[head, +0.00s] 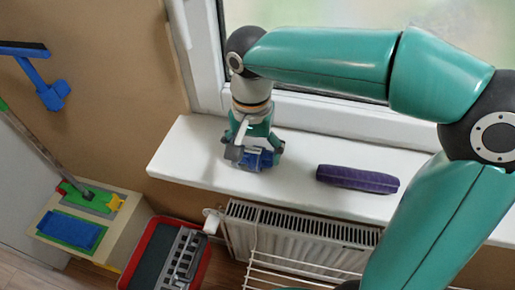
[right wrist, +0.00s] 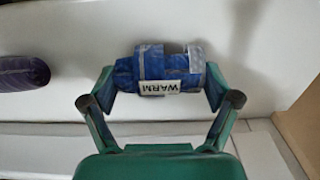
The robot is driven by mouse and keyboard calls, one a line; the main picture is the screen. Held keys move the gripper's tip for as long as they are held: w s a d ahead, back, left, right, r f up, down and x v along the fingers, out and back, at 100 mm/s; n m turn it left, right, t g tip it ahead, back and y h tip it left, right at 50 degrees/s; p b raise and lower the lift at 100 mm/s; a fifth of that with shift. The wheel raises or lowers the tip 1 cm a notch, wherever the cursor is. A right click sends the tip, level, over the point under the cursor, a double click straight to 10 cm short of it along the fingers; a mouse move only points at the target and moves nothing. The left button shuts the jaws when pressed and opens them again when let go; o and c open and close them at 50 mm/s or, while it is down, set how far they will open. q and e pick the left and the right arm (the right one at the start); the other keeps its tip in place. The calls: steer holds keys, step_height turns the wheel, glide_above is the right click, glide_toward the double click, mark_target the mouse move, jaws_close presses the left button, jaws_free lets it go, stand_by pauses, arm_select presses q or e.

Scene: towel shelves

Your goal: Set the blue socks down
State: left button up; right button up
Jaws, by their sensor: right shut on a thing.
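The blue socks (right wrist: 172,66) are a rolled blue bundle with a white label reading "WARM". In the right wrist view they sit between the fingers of my right gripper (right wrist: 160,92), which is shut on them. In the head view the right gripper (head: 256,156) points down at the left part of the white windowsill (head: 300,150), with the blue socks (head: 258,160) partly hidden under it. The socks are at or just above the sill; I cannot tell if they touch it. My left gripper is not in view.
A rolled purple towel (head: 357,179) lies on the sill to the right of the socks. A radiator (head: 300,240) is below. A red-rimmed toolbox (head: 165,255) and a small cabinet (head: 85,225) stand at the lower left. The sill between socks and towel is clear.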

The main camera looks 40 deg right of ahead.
mark_target(253, 150)
steer(key=shift+f, duration=0.2)
steer(key=o, duration=0.9)
steer(key=shift+r, duration=0.15)
steer(key=shift+r, duration=0.25)
step_height(253, 150, up, 12)
steer(key=p, duration=0.1)
steer(key=shift+f+p, duration=0.15)
steer(key=shift+p, duration=0.25)
